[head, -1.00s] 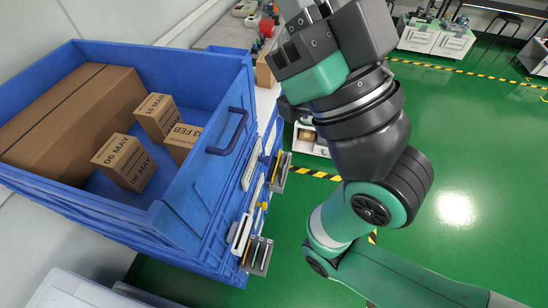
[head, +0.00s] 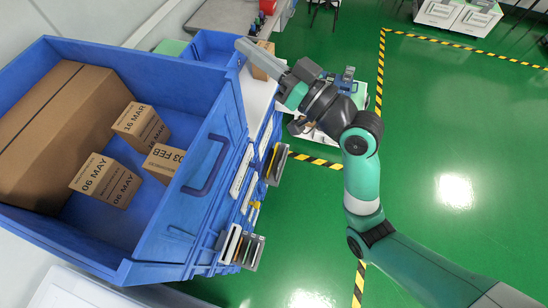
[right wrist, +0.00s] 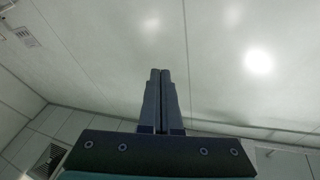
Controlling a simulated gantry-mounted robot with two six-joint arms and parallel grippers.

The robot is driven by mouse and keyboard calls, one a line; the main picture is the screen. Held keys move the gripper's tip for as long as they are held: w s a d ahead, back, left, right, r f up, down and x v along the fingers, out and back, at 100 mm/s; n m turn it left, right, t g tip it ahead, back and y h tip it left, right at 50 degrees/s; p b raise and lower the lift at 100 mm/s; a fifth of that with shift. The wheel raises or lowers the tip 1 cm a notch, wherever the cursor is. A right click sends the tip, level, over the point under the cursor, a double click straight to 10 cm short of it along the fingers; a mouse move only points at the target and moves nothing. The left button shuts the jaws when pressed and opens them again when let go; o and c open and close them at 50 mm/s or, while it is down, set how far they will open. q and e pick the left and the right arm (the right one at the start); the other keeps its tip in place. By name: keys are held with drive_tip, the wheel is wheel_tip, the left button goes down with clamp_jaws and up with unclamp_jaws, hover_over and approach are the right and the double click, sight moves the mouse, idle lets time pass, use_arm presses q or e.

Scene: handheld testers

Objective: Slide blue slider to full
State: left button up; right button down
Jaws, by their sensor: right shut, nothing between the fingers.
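I cannot make out a blue slider in either view. Several small flat devices, possibly the handheld testers, stand in racks on the outer side of the blue crate: one group (head: 277,163) is farther back and another group (head: 243,248) is nearer. Their faces and any sliders are too small to read. My right gripper (head: 243,46) is at the top of the head view, above and behind these racks and apart from them. In the right wrist view its fingers (right wrist: 160,76) are together and empty against a pale wall or ceiling. My left gripper is not in view.
The large blue crate (head: 172,225) on the left holds a long brown carton (head: 60,130) and several small dated boxes (head: 106,180). A smaller blue bin (head: 208,45) and a cardboard box (head: 262,62) stand behind it. Open green floor (head: 455,140) lies to the right.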

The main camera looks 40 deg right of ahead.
use_arm(q)
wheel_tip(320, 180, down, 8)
drive_tip(key=b, duration=0.7)
use_arm(e)
drive_tip(key=s+d+f+m+g, duration=0.1)
drive_tip(key=s+d+f+m, duration=0.1)
drive_tip(key=f, duration=1.1)
drive_tip(key=s+d+f+m, duration=0.2)
drive_tip(key=s+f+m, duration=0.2)
drive_tip(key=f, duration=1)
drive_tip(key=s+d+f+m+g, duration=0.1)
drive_tip(key=s+d+f+m, duration=0.2)
drive_tip(key=f+m, duration=0.5)
wheel_tip(320, 180, down, 6)
drive_tip(key=shift+f+g+h, duration=0.15)
drive_tip(key=shift+g+h, duration=0.15)
drive_tip(key=shift+h, duration=0.1)
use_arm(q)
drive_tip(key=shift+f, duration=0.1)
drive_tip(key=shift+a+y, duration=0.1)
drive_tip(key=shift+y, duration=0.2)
